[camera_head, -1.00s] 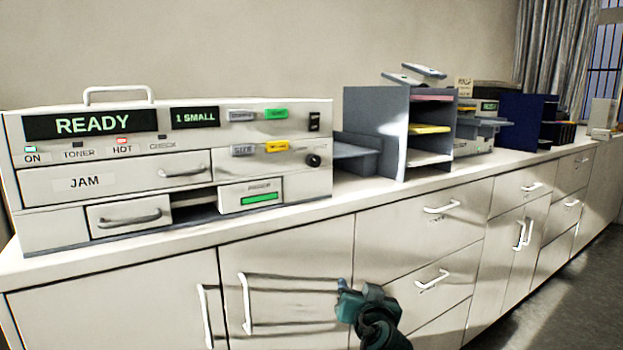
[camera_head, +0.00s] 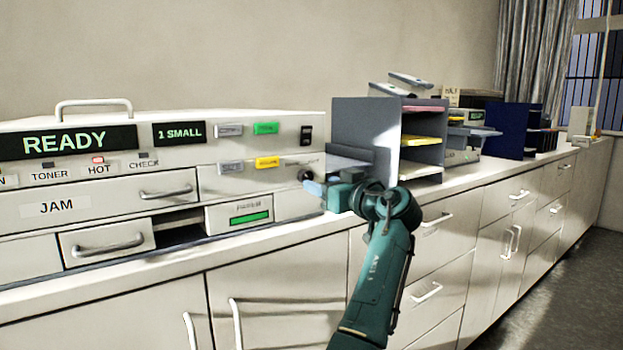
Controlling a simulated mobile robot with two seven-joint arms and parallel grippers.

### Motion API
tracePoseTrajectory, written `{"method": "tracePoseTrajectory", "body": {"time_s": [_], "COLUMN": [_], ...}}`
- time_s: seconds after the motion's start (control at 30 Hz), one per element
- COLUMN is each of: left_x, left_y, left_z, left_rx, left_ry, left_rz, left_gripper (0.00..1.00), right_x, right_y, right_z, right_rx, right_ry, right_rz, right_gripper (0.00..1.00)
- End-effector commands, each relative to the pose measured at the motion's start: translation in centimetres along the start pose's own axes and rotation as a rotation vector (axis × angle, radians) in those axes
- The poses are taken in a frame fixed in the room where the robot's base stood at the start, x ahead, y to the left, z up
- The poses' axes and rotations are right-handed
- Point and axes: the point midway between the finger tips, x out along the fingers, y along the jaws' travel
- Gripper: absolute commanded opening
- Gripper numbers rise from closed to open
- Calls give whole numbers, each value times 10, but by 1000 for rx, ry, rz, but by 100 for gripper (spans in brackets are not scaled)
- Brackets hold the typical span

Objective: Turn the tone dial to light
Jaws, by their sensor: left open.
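The copier-like machine (camera_head: 166,222) stands on the counter at the left, with a lit "READY" display. The tone dial seems to be the small black round knob (camera_head: 305,176) at the right end of its front. The dial's markings are too small to read. My left gripper (camera_head: 314,188) is open, its pale blue fingertip just below and right of the knob. I cannot tell whether it touches the knob. The gripper's body lies right of the machine, in front of a grey side tray. My right gripper is out of view.
Yellow (camera_head: 267,162) and green (camera_head: 266,128) buttons and a black switch (camera_head: 306,135) sit close to the knob. A grey paper shelf (camera_head: 366,135) stands to the right. The counter (camera_head: 250,245) is clear along its front edge.

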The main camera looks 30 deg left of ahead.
Motion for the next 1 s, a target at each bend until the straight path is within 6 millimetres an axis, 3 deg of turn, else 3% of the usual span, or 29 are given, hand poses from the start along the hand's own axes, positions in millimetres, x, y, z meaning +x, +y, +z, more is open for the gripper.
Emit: {"method": "tracePoseTrajectory", "body": {"time_s": [0.1, 0.3, 0.7, 1.0], "left_x": [23, 46, 53, 52], "left_y": [0, 0, 0, 0], "left_z": [-1, -1, 0, 0], "left_rx": [1, 1, 0, 0], "left_ry": [0, 1, 1, 1], "left_rz": [-2, 1, 1, 2], "left_gripper": [51, 51, 50, 25], "right_x": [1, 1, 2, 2], "right_y": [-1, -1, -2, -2], "right_z": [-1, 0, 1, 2], "right_rx": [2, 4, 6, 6], "right_ry": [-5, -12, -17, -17], "right_rz": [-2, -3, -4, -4], "right_gripper": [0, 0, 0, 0]}}
